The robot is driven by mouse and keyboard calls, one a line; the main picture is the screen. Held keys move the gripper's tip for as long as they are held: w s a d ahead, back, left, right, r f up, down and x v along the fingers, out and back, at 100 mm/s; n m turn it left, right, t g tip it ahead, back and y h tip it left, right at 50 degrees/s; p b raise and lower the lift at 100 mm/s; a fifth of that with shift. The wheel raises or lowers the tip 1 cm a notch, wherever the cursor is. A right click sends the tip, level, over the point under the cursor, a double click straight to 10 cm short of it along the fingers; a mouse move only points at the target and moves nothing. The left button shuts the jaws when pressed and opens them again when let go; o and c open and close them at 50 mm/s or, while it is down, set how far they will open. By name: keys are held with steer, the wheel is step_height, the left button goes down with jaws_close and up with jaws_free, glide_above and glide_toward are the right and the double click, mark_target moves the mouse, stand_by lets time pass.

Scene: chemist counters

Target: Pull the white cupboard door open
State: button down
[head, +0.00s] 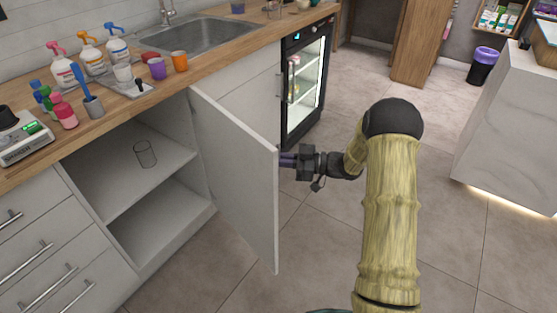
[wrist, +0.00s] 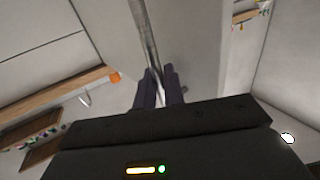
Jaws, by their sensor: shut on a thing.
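The white cupboard door (head: 245,180) stands swung well open in the head view, hinged near the sink side, with its free edge out over the floor. The open cupboard (head: 135,205) shows a shelf with a clear glass (head: 145,153) on it. My gripper (head: 287,160) is at the door's far side near its free edge, and the door hides the fingertips there. In the wrist view, the fingers (wrist: 160,88) are closed around a thin metal bar, the door handle (wrist: 147,45).
The wooden counter (head: 215,62) above holds pump bottles, cups and a scale (head: 22,138). A glass-fronted fridge (head: 305,85) stands right of the sink (head: 190,48). A white marble counter (head: 510,135) is at the right. Floor in front of the door is clear.

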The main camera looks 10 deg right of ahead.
steer(key=shift+a+r, duration=0.1)
steer(key=shift+r, duration=0.05)
steer(key=c, duration=1.6)
jaws_free()
steer(key=p+v, duration=0.1)
steer(key=v, duration=1.6)
steer(key=shift+d+p, duration=0.3)
steer(key=shift+p, duration=0.1)
